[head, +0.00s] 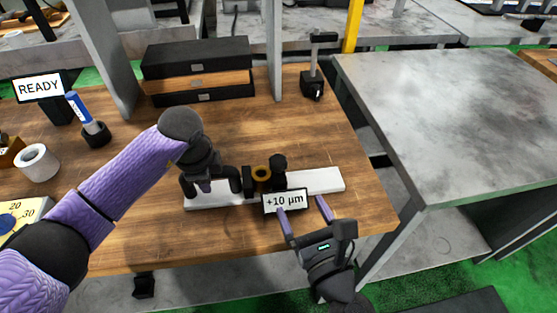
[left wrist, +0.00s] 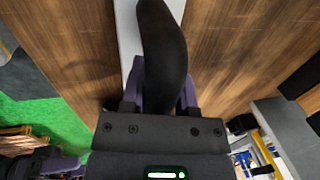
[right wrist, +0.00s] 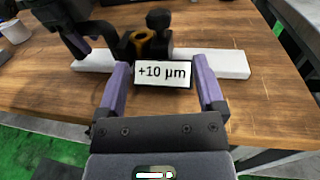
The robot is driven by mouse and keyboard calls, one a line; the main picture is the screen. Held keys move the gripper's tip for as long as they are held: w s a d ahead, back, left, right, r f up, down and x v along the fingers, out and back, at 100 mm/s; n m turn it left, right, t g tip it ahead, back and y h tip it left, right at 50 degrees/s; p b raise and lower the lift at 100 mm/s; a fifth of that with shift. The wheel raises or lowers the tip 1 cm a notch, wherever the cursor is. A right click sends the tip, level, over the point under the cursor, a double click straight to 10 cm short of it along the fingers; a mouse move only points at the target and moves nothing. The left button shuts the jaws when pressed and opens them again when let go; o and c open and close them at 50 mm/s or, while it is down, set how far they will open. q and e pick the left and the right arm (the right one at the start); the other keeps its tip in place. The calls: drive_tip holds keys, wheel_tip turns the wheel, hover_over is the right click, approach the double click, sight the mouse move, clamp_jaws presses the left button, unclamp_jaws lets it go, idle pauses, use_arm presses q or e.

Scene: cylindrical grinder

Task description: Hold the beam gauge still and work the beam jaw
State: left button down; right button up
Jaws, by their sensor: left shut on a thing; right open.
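The beam gauge lies on the wooden bench: a long white bar (head: 325,181) with black uprights, a dark knob (head: 278,163) and a small display (head: 284,201) reading "+10 µm". A brass-coloured ring (head: 261,173) sits between the black parts. My left gripper (head: 210,186) is shut on a dark part at the left end of the gauge. In the left wrist view a black curved piece (left wrist: 162,50) stands between the fingers. My right gripper (head: 302,208) is open in front of the display. In the right wrist view its fingers flank the display (right wrist: 163,73), apparently without holding it.
Stacked dark cases (head: 197,68) stand at the back. A black stand (head: 313,75) is right of them. A READY sign (head: 39,88), a blue tube in a holder (head: 88,118) and a white ring (head: 37,163) are left. Bare wood lies behind the gauge.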

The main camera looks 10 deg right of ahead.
sight(281, 169)
drive_tip(key=w, duration=0.4)
drive_tip(key=w+a, duration=0.1)
drive_tip(key=w, duration=0.2)
drive_tip(key=w+a, duration=0.1)
drive_tip(key=w, duration=0.3)
drive_tip(key=shift+w+a, duration=0.15)
drive_tip(key=shift+w, duration=0.2)
clamp_jaws()
